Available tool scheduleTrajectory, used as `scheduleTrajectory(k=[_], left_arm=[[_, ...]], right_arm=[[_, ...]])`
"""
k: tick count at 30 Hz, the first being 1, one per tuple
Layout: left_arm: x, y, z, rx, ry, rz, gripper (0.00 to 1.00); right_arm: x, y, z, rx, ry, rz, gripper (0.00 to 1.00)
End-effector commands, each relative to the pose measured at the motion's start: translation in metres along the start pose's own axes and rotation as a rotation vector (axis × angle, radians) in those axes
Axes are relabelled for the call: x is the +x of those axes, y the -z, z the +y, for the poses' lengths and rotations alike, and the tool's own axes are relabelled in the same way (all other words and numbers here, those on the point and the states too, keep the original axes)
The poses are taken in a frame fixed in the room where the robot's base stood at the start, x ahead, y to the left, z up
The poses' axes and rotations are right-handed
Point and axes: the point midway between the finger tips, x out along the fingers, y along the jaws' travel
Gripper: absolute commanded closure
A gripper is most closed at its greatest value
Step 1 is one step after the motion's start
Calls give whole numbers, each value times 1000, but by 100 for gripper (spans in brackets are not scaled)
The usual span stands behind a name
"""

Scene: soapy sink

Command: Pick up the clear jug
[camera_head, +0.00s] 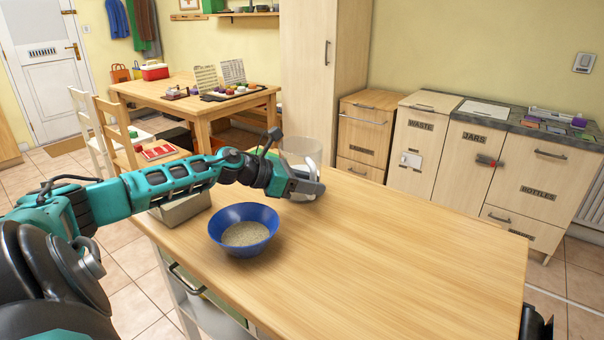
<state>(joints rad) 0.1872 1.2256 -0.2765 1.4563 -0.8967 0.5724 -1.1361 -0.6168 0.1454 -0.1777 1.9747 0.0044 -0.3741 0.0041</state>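The clear jug (299,148) stands upright on the near wooden table, toward its far left edge. It is see-through, and its lower part is largely hidden behind my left gripper. My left gripper (316,188) is at the jug's near side, low over the tabletop. Its fingers point right and overlap the jug in the picture. I cannot tell whether they touch the jug or how far apart they are. My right gripper's fingers do not show; only a dark part is at the lower right edge.
A blue bowl (244,212) with grainy contents stands just in front of my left forearm. A grey box (180,208) is at the table's left edge. The table's (400,245) middle and right are clear. Wooden cabinets (425,140) line the back wall.

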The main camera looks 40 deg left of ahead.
Motion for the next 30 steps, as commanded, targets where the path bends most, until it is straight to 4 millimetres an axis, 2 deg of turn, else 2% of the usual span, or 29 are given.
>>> scheduleTrajectory(k=[4,12,22,30], left_arm=[[7,-1,0,0,1,-1,68],[7,0,0,1,1,1,68],[7,0,0,1,1,1,100],[7,0,-1,-1,2,1,100]], right_arm=[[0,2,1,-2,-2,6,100],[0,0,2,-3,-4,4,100],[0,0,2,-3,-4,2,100],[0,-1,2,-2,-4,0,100]])
